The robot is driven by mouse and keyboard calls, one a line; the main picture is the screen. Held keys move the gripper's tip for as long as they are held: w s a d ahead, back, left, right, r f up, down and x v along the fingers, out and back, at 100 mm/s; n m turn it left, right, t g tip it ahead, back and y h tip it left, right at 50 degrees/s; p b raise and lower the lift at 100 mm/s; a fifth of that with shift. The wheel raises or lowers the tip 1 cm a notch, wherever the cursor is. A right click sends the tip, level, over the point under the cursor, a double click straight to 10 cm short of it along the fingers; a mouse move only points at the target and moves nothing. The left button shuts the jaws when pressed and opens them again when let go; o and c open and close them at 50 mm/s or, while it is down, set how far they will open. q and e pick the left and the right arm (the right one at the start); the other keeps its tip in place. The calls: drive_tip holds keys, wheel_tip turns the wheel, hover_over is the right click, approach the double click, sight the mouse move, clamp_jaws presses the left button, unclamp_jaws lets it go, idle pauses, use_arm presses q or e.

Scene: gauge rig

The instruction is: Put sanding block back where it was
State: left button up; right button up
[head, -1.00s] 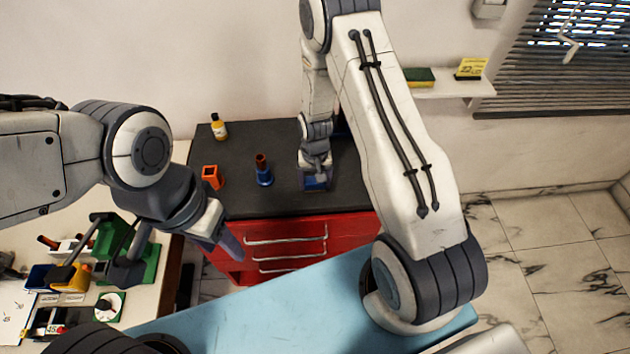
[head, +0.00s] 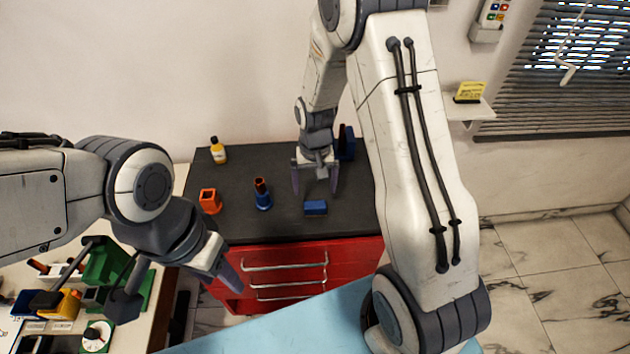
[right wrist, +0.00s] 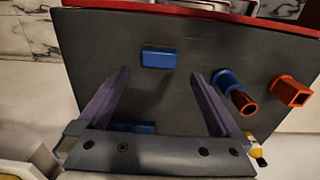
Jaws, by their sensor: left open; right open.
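The sanding block, which I take to be the small blue block (head: 315,207), lies on the dark top of the red cabinet (head: 255,222) near its front edge. It also shows in the right wrist view (right wrist: 159,57), apart from both fingers. My right gripper (head: 314,188) is open and empty above the cabinet top, behind and above the block. Its two fingers show in the right wrist view (right wrist: 160,103). My left gripper (head: 232,282) hangs empty in front of the cabinet's left side; it is open.
On the cabinet top stand an orange square holder (head: 210,201), a blue holder with an orange-topped piece (head: 262,194), a yellow bottle (head: 218,151) and a dark blue object (head: 345,143) at the back. A cluttered bench is at lower left. A light blue surface (head: 290,325) lies in front.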

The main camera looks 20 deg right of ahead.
drive_tip(key=s+a+r+n, duration=0.5)
drive_tip(key=s+a+r, duration=0.5)
drive_tip(key=a+r, duration=0.15)
use_arm(q)
drive_tip(key=shift+f, duration=0.3)
use_arm(e)
drive_tip(key=s+a+r+n, duration=0.1)
drive_tip(key=s+r+n, duration=0.1)
drive_tip(key=s, duration=0.5)
drive_tip(key=s+a+r+n+y, duration=0.1)
drive_tip(key=s+r+n, duration=0.2)
drive_tip(key=s, duration=0.3)
drive_tip(key=shift+s+a+n, duration=0.3)
drive_tip(key=shift+s, duration=0.1)
